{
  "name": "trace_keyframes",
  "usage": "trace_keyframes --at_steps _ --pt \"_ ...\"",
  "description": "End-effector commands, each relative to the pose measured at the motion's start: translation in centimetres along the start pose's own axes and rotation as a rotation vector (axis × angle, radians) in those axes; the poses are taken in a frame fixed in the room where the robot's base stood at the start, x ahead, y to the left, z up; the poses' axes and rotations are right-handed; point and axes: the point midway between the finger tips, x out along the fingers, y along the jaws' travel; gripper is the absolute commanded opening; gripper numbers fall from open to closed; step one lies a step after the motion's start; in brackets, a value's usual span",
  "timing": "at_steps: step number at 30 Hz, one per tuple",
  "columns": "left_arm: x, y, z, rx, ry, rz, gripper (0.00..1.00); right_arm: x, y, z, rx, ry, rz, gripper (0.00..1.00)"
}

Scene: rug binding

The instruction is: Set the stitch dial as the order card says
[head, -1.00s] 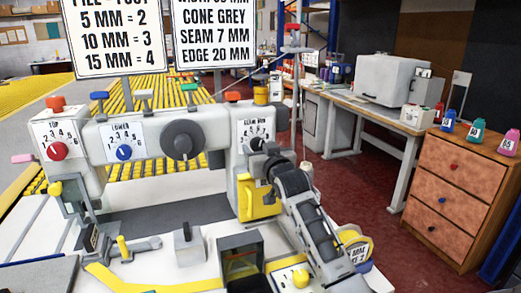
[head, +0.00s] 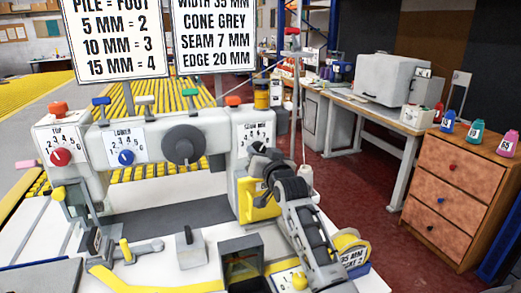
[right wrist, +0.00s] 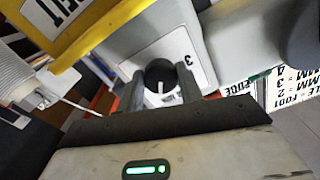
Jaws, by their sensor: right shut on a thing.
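The order card (head: 213,38) hangs above the machine and reads width 35 mm, cone grey, seam 7 mm, edge 20 mm. The seam dial's white plate (head: 256,131) is on the machine's right end; the knob there is hidden behind my right gripper (head: 259,160) in the head view. In the right wrist view, my right gripper (right wrist: 159,92) is shut on the dark round dial knob (right wrist: 160,72), one finger on each side. A light pointer mark shows on the knob, and a 3 shows on the plate (right wrist: 187,58). The full setting is not readable. My left gripper is out of view.
A second card (head: 122,38) pairs pile heights with foot numbers. The red top dial (head: 61,157), blue lower dial (head: 126,157) and a large grey handwheel (head: 184,145) sit left of the seam dial. A yellow guard (head: 250,205) is just below my gripper.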

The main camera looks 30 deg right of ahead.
Motion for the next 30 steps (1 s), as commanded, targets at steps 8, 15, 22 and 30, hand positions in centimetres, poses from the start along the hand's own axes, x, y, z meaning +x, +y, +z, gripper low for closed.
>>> trace_keyframes --at_steps 8,15,22,30 --pt "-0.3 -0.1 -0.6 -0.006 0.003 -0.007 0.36 0.0 -0.1 -0.1 0.151 -0.002 0.001 0.14" --pt "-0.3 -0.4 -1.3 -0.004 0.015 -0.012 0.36 0.0 -0.1 0.0 0.21 -0.002 0.001 0.14" --pt "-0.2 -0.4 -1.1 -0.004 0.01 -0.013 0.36 0.0 -0.1 0.1 0.217 -0.002 0.0 0.14" --pt "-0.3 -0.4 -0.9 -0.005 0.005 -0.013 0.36 0.0 -0.1 0.1 0.216 -0.002 0.0 0.58"
